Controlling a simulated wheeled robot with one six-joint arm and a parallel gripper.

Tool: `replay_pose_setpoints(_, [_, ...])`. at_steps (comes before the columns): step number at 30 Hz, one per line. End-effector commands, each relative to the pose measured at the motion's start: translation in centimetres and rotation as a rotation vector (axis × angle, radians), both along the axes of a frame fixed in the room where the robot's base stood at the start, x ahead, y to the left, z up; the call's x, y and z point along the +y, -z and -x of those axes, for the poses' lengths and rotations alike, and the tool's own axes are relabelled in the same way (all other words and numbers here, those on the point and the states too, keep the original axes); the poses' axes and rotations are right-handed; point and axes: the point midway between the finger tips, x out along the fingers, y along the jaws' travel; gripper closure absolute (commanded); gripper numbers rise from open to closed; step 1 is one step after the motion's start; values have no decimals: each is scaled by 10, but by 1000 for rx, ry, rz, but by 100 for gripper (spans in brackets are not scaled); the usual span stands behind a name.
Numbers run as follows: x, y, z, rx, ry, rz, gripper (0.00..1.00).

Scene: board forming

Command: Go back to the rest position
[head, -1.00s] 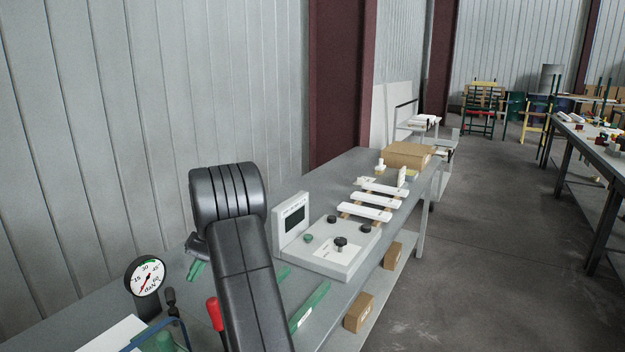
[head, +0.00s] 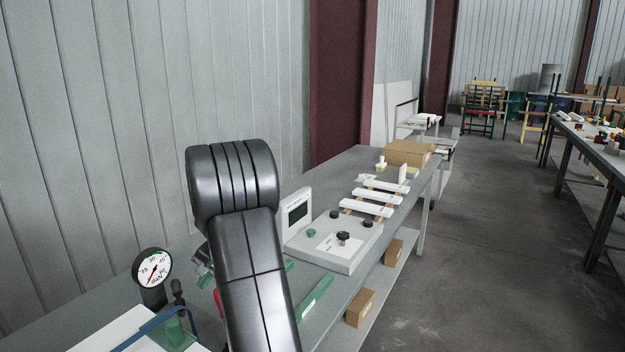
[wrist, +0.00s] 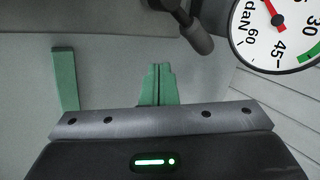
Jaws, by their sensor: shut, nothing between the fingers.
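My gripper (wrist: 158,70) shows in the wrist view as two green fingers, closed together with nothing between them. It is over the grey bench surface, apart from the dial gauge (wrist: 275,25) at the upper right. A green strip (wrist: 65,80) lies to the left of the fingers. In the head view my dark arm stands in the foreground and hides most of the gripper. The same gauge (head: 152,268) stands left of the arm.
The grey bench (head: 110,290) runs along the wall. Right of my arm are a control box with knobs (head: 335,243), a green bar (head: 315,297) and white boards on a rack (head: 375,195). A cardboard box (head: 408,152) sits farther back. The floor aisle at right is clear.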

Motion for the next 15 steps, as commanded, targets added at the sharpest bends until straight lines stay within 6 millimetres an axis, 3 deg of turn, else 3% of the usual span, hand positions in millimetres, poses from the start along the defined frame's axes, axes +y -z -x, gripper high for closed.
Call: replay_pose_setpoints(15, [-13, -2, 16, 1, 266, 0, 100])
